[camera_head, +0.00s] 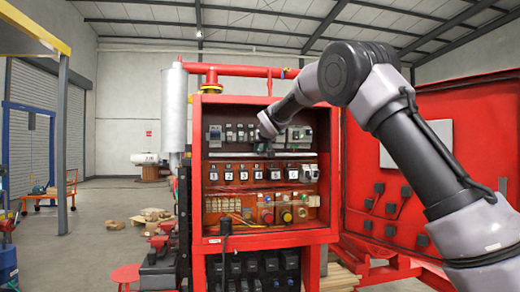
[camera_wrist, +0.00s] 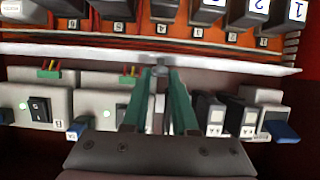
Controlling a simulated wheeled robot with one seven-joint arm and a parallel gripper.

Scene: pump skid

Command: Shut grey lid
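No part stands out clearly as the grey lid; I cannot tell which of the grey modules carries it. In the wrist view my gripper (camera_wrist: 161,75) reaches into the upper row of devices with its two green fingers apart. A small grey piece (camera_wrist: 158,71) shows between or just beyond the fingertips; I cannot tell whether they touch it. In the head view my gripper (camera_head: 264,148) is at the upper row inside the open red cabinet (camera_head: 334,190), partly hidden by my arm. A grey module (camera_head: 300,135) sits to its right.
In the wrist view, pale grey switch modules (camera_wrist: 102,104) lie left of the fingers and dark modules (camera_wrist: 215,115) lie right. A pale rail (camera_wrist: 225,61) runs across beyond the fingertips. The red cabinet door (camera_head: 462,125) stands open at right.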

